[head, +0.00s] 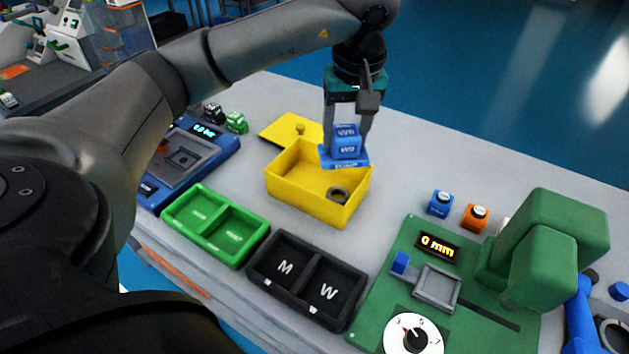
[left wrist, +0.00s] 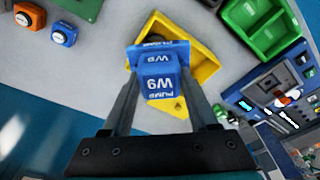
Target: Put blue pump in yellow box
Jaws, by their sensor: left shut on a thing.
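The blue pump (head: 346,143) is a small blue block on a flat blue base, with white lettering. My left gripper (head: 347,140) is shut on it and holds it above the back right part of the yellow box (head: 305,199). In the left wrist view the pump (left wrist: 160,80) sits between the fingers of my left gripper (left wrist: 160,100), with the yellow box (left wrist: 205,70) behind it. The box is open. A dark round part (head: 338,194) lies inside at its right end. My right gripper is not in view.
A green two-part tray (head: 216,222) and a black tray marked M and W (head: 306,280) stand in front. A green machine (head: 545,245) stands at right, near blue (head: 440,203) and orange (head: 474,217) blocks.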

